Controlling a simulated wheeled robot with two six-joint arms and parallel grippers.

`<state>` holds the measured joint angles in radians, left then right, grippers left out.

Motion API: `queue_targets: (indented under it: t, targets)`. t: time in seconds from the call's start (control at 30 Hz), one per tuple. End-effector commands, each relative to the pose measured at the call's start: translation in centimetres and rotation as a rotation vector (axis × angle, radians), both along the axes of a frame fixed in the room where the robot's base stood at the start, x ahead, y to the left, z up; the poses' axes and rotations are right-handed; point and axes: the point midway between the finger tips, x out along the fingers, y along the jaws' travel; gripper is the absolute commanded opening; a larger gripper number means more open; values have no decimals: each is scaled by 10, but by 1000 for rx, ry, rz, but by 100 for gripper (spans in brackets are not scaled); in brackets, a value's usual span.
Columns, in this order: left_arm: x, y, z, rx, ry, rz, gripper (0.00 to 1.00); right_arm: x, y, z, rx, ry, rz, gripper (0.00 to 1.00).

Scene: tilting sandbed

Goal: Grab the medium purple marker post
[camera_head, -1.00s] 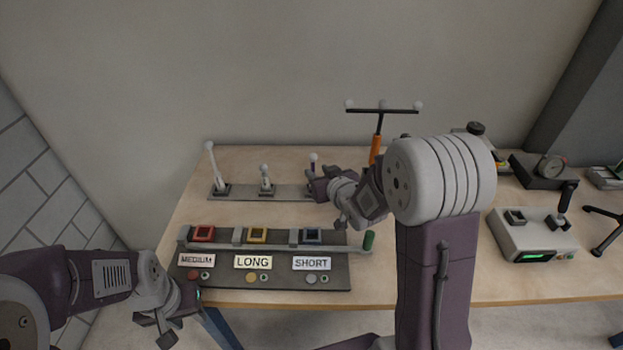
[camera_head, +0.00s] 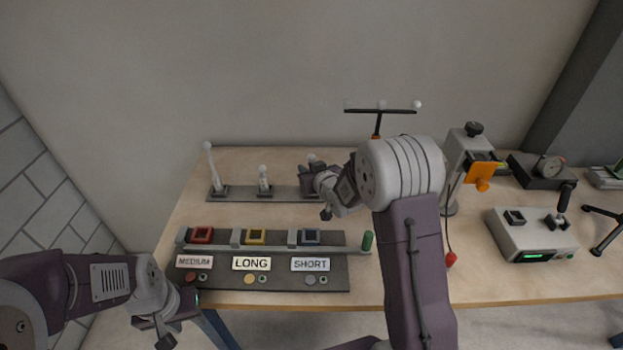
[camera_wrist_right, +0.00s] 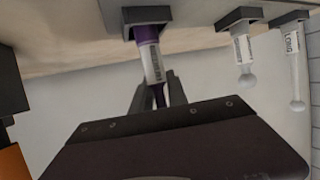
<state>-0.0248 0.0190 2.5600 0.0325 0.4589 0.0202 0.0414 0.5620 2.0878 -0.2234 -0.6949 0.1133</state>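The medium purple marker post (camera_wrist_right: 153,62) hangs into the right wrist view from a dark square socket, purple at its base with a pale label whose text is too blurred to read surely. My right gripper (camera_wrist_right: 156,88) has its two fingers on either side of the post and looks open. In the head view my right gripper (camera_head: 309,180) is at the right end of the rack and hides most of the post; its pale ball top (camera_head: 311,157) shows above. My left gripper (camera_head: 163,324) is low at the left front, away from the posts; its fingers are unclear.
Two white posts stand left on the rack (camera_head: 240,194), one tall (camera_head: 214,167) and one short (camera_head: 264,180). A panel (camera_head: 270,272) with three coloured sockets and labels lies in front. A T-shaped stand (camera_head: 380,112) is behind my right arm, and a control box (camera_head: 530,236) is right.

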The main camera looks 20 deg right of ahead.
Motion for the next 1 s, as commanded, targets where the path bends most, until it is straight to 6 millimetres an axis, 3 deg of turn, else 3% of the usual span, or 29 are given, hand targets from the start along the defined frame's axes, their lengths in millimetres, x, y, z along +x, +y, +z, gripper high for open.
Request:
queue_targets:
  t: [0.27, 0.37, 0.6, 0.7, 1.0]
  targets:
    - [0, 0, 0, 0, 0, 0, 36, 0, 0, 1, 0, 0, 0, 0]
    - [0, 0, 5, 0, 0, 0, 36, 0, 0, 15, 0, -3, 0, 0]
    - [0, 0, 20, 0, 0, 0, 36, 0, 0, 75, 0, -5, 0, 0]
    - [0, 0, 24, 0, 0, 0, 36, 0, 0, 91, -1, -3, 0, 0]
    - [0, 0, 25, 0, 0, 0, 36, 0, 0, 100, 0, 0, 0, 0]
